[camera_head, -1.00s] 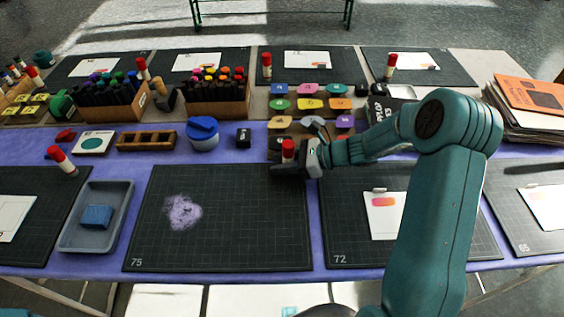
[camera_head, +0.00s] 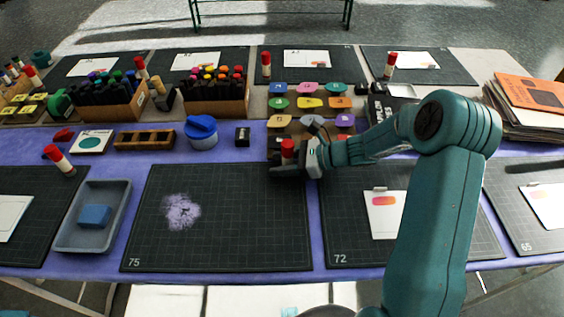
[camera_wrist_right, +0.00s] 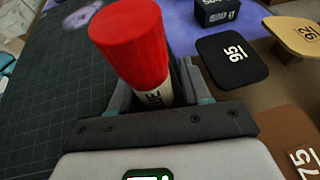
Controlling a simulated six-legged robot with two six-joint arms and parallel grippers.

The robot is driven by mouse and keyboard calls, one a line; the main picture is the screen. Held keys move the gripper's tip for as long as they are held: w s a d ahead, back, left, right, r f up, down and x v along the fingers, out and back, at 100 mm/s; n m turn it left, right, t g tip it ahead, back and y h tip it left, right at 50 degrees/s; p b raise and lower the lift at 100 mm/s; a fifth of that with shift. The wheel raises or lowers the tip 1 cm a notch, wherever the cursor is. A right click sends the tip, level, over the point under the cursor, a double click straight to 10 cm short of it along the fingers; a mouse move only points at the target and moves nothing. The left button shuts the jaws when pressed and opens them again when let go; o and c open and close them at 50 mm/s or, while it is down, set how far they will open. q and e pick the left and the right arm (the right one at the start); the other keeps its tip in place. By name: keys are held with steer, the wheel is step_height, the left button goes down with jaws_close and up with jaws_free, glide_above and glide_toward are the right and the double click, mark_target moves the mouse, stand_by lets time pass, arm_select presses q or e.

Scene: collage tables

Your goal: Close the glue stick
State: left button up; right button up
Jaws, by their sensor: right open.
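A glue stick with a red cap on a white body stands at the right edge of mat 75, and its cap (camera_head: 288,146) shows in the head view. In the right wrist view the red cap (camera_wrist_right: 132,40) sits on the white body (camera_wrist_right: 156,97), which carries dark lettering. My right gripper (camera_head: 284,158) is open around the glue stick, with one finger on either side of the body. The lower part of the stick is hidden by the fingers. I cannot tell whether either finger touches it. My left gripper is not in view.
A grey tray (camera_head: 118,222) with a blue block (camera_head: 95,215) lies left of mat 75 (camera_head: 225,240). A blue-lidded tub (camera_head: 201,133), a black box (camera_head: 243,137) and coloured labelled pieces stand behind. Mat 75 is mostly clear.

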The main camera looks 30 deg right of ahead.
steer(key=shift+s+a+f, duration=0.2)
steer(key=shift+s+f, duration=0.05)
steer(key=shift+f, duration=0.15)
steer(key=shift+r+p, duration=0.3)
steer(key=shift+w+r+p, duration=0.1)
steer(key=shift+r+p, duration=0.4)
steer(key=shift+r, duration=0.05)
steer(key=v, duration=1.2)
steer(key=shift+w+d, duration=0.15)
steer(key=shift+w, duration=0.05)
